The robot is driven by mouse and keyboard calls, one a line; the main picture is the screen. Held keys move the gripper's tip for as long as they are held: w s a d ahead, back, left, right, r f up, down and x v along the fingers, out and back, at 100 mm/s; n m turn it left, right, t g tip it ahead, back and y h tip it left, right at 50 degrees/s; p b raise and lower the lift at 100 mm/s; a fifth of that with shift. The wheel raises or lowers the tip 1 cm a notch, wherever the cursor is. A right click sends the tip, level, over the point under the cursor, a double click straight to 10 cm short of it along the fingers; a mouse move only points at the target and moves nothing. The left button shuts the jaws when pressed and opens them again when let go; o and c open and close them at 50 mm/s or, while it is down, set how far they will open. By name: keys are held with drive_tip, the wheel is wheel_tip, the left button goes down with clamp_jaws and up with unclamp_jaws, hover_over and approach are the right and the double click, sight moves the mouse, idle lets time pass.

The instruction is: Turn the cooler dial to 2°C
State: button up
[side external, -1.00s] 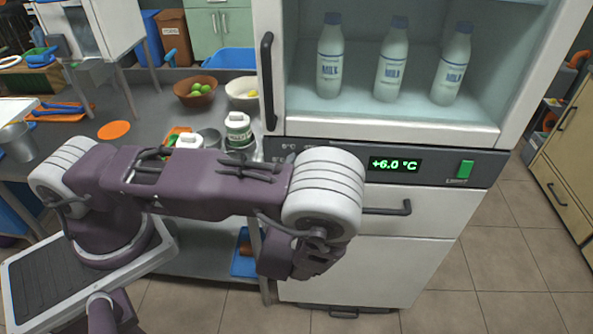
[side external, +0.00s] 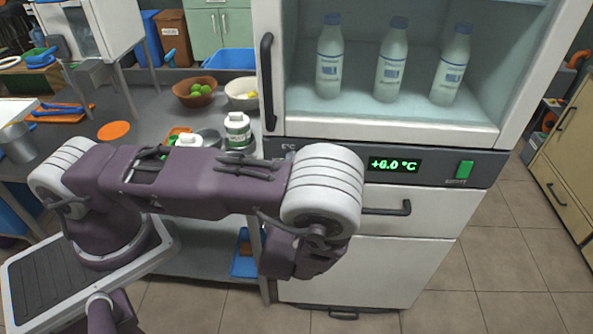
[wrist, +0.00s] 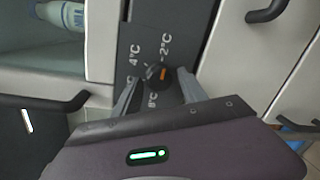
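The green display (side external: 395,165) reads +6.0 °C in the side view. My gripper (wrist: 159,73) has its two grey fingers on either side of the dial, with a small gap visible between fingers and knob. In the side view my arm's wrist hides the dial and the fingers.
Milk bottles (side external: 391,62) stand inside the cooler (side external: 470,130) above the panel. A green switch (side external: 465,169) is at the panel's right. Dark handles project from the door (side external: 268,80) and the drawer (side external: 388,209). A counter with bowls is at left.

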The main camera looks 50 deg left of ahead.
drive_tip(key=shift+o, duration=0.2)
drive_tip(key=shift+d, duration=0.1)
drive_tip(key=v, duration=0.7)
drive_tip(key=s+a+r+n+g+h, duration=0.1)
drive_tip(key=s+a+r+n+g, duration=0.4)
drive_tip(key=n, duration=0.7)
drive_tip(key=s+a+r+n+g+h, duration=0.1)
drive_tip(key=s+a+r+n+g, duration=0.2)
drive_tip(key=s+r+n+g, duration=0.6)
drive_tip(key=s+d+r+n+t+h, duration=0.1)
drive_tip(key=d+r+n+t+h, duration=0.1)
drive_tip(key=n, duration=0.7)
drive_tip(key=s+d+r+n+t+h, duration=0.1)
drive_tip(key=d+r+n+t+h, duration=0.2)
drive_tip(key=n, duration=0.7)
wheel_tip(320, 180, up, 4)
drive_tip(key=t+h, duration=0.2)
drive_tip(key=h, duration=0.1)
drive_tip(key=shift+s+h, duration=0.3)
drive_tip(key=shift+h, duration=0.1)
drive_tip(key=shift+f, duration=0.1)
